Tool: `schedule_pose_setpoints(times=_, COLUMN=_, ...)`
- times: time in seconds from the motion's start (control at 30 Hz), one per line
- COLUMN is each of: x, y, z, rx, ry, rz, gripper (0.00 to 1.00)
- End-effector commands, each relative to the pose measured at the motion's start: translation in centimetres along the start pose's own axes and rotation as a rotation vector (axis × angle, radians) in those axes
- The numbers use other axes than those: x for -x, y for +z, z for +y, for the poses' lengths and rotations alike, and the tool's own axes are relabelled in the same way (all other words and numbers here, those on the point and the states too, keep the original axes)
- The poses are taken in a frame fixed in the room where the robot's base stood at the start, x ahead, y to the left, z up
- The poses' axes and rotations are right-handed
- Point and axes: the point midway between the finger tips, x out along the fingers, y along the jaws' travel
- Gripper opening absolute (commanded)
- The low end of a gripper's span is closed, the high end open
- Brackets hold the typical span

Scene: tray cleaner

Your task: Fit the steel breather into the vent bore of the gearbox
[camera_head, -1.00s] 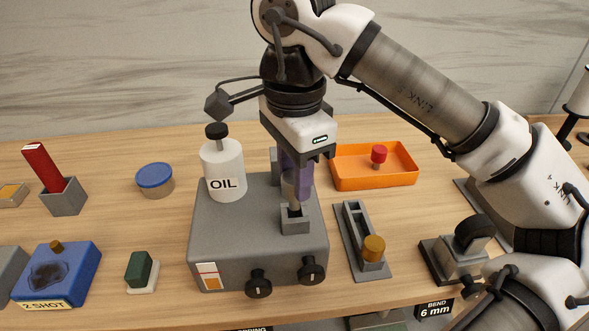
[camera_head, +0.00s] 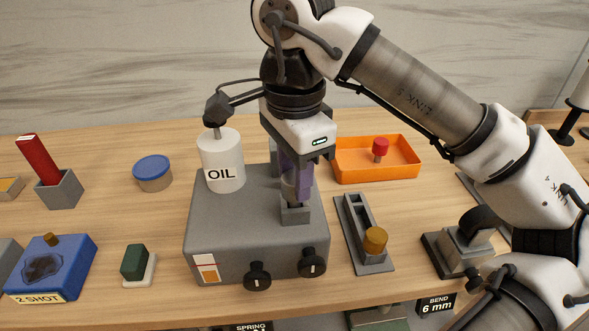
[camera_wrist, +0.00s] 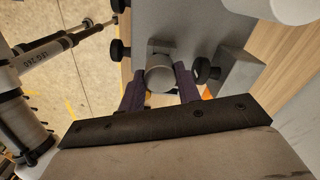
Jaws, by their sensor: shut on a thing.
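The gearbox (camera_head: 245,240) is a grey block on the bench with two black knobs on its front. A square grey collar (camera_head: 296,212) with an opening stands on its top, right of centre; I take it as the vent bore. My gripper (camera_head: 297,192), with purple fingers, points down above the collar, shut on the steel breather (camera_head: 288,188). The breather is upright, its lower end at the collar's mouth; I cannot tell how deep it sits. In the wrist view the round breather (camera_wrist: 160,76) lies between the fingers (camera_wrist: 160,88), over the collar, hiding the bore.
An orange tray (camera_head: 378,177) with a red-topped part is behind right. A grey slotted holder (camera_head: 348,222) with a brass knob stands right of the gearbox.

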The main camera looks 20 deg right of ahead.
Motion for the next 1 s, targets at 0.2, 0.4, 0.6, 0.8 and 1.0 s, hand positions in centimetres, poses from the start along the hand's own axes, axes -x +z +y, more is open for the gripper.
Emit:
schedule_pose_setpoints(times=0.2, x=-0.7, y=0.0, z=0.0, rx=0.0, ry=0.0, rz=0.0, gripper=0.1)
schedule_pose_setpoints(times=0.4, x=-1.2, y=0.0, z=0.0, rx=0.0, ry=0.0, rz=0.0, gripper=0.1)
schedule_pose_setpoints(times=0.6, x=-1.7, y=0.0, z=0.0, rx=0.0, ry=0.0, rz=0.0, gripper=0.1)
schedule_pose_setpoints(times=0.8, x=-1.8, y=0.0, z=0.0, rx=0.0, ry=0.0, rz=0.0, gripper=0.45)
schedule_pose_setpoints(times=1.0, x=-1.8, y=0.0, z=0.0, rx=0.0, ry=0.0, rz=0.0, gripper=0.58)
